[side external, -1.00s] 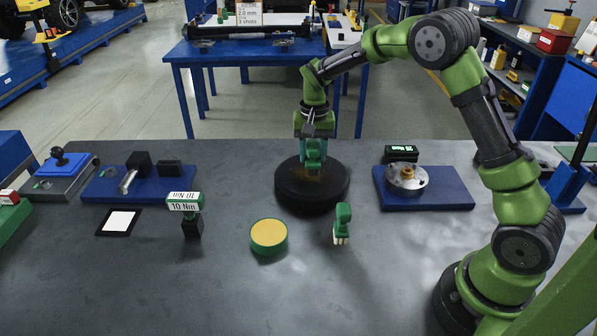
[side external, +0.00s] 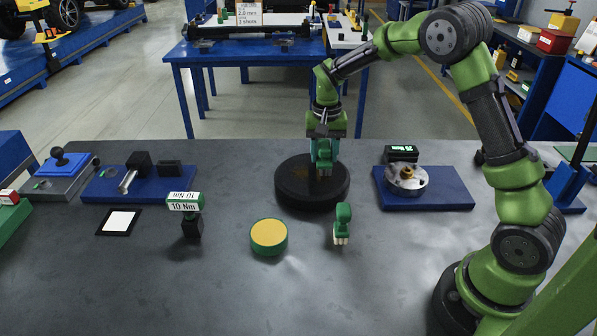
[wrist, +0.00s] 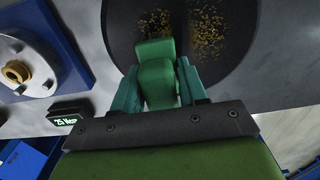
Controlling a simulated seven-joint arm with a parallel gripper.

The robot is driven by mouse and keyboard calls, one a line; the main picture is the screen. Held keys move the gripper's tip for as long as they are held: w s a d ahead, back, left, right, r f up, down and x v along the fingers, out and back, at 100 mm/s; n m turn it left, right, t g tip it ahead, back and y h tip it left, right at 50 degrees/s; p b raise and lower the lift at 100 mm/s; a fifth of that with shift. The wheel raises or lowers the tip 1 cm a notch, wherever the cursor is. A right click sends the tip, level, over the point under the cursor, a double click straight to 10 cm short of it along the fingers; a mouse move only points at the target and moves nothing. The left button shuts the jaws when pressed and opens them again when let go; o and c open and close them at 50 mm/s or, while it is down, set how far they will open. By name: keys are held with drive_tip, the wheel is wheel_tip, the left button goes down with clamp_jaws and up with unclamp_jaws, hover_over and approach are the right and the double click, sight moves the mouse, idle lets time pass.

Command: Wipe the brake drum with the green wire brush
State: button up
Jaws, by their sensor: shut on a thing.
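The brake drum (side external: 298,195) is a black round disc on the grey bench. My gripper (side external: 324,152) is above its right half, pointing down. In the wrist view my gripper (wrist: 160,88) is shut on the green wire brush (wrist: 155,52), with a teal finger on each side of it. The brush is over the dark drum face (wrist: 242,55); its bristles are hidden, so I cannot tell whether they touch. Rust-brown specks lie on the drum on both sides of the brush. A second green brush (side external: 342,221) with pale bristles stands in front of the drum.
A round green tin with a yellow top (side external: 269,235) and a "10 Nm" tool on a black stand (side external: 191,223) are in front. A blue plate with a metal hub (side external: 407,179) lies right of the drum. Blue fixtures (side external: 120,190) stand left.

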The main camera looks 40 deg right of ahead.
drive_tip(key=shift+w+a, duration=0.95)
drive_tip(key=shift+a, duration=0.1)
drive_tip(key=shift+s+d, duration=1.15)
drive_tip(key=shift+w+a, duration=0.65)
drive_tip(key=shift+w+a+f, duration=0.1)
drive_tip(key=shift+w+a, duration=0.4)
drive_tip(key=shift+s+d, duration=1.1)
drive_tip(key=shift+d, duration=0.05)
drive_tip(key=shift+r, duration=0.25)
drive_tip(key=shift+r, duration=2.9)
